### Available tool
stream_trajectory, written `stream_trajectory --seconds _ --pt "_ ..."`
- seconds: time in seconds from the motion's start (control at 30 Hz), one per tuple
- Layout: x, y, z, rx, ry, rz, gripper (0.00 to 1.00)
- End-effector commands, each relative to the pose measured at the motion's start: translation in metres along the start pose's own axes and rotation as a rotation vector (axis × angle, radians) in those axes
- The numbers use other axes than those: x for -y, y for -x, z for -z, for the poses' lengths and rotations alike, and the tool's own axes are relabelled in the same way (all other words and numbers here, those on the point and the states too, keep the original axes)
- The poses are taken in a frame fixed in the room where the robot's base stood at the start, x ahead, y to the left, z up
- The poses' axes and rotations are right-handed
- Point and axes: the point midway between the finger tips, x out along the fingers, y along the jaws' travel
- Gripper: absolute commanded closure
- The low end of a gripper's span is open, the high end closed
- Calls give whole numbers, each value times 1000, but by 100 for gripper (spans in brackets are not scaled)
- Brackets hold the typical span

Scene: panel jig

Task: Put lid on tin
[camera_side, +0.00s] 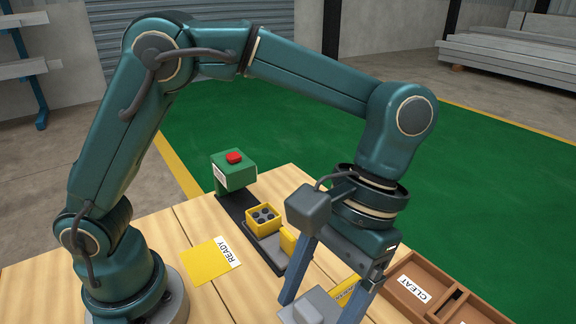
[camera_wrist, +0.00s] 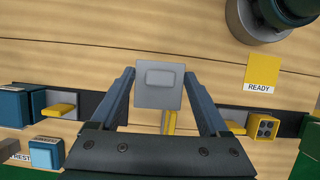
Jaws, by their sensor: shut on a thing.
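My gripper (camera_side: 318,309) has its two blue-grey fingers on either side of a grey square piece (camera_side: 304,303), low at the bottom of the side view. In the wrist view my gripper (camera_wrist: 159,97) is shut on this grey square piece (camera_wrist: 159,78), which shows a lighter raised rectangle on its face. I cannot tell whether this piece is the lid. No tin can be made out in either view. The side view cuts off at the bottom, and the gap under the piece is hidden.
A yellow block with dark round holes (camera_side: 263,221) sits on a dark strip before a green box with a red button (camera_side: 233,170). A yellow READY card (camera_side: 213,261) lies left. A brown CLEAT tray (camera_side: 446,302) stands right. Blue boxes (camera_wrist: 47,154) show in the wrist view.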

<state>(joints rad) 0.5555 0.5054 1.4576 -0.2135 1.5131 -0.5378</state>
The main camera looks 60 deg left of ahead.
Motion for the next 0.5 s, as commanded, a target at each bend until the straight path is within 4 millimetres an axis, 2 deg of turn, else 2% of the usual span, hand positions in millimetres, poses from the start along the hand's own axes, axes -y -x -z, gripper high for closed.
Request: stream_trajectory --seconds 0.17,0.5 --pt "-13 -12 -11 2 -33 14 75" --pt "-64 -72 -42 3 -33 18 75"
